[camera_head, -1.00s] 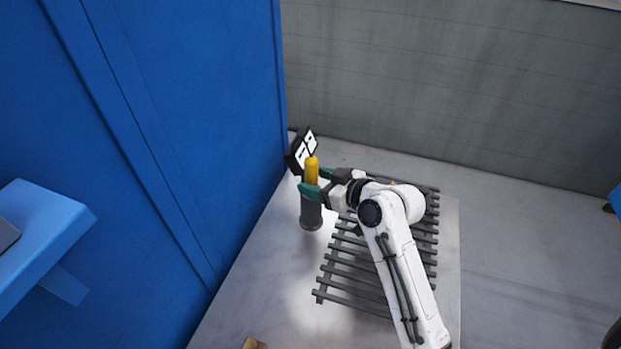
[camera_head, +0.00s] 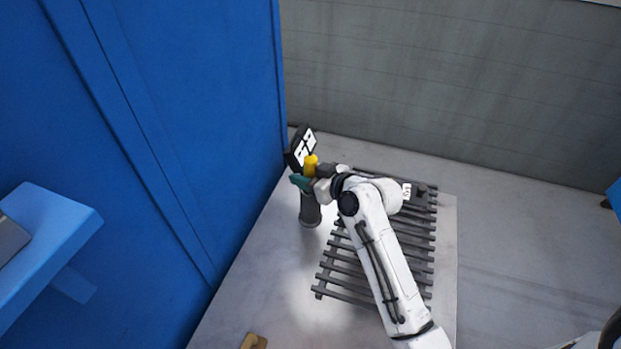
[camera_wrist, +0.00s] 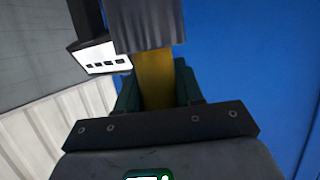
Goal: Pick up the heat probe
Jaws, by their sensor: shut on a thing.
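The heat probe appears to be the upright yellow piece (camera_head: 311,162) above a dark grey cylinder (camera_head: 310,213) on the pale table. I cannot tell whether the cylinder is part of the probe or a holder around it. My gripper (camera_head: 308,178) has its teal fingers on either side of the yellow piece and is shut on it. In the wrist view the yellow piece (camera_wrist: 155,78) sits between the teal fingers, touching the grey part (camera_wrist: 146,24). The cylinder's foot looks to be at the table surface.
A black box with a white marked face (camera_head: 303,146) stands close behind the probe. A dark slatted rack (camera_head: 375,262) lies to the right under my arm. A tall blue wall (camera_head: 190,130) rises on the left. A small brown object (camera_head: 253,341) is at the front edge.

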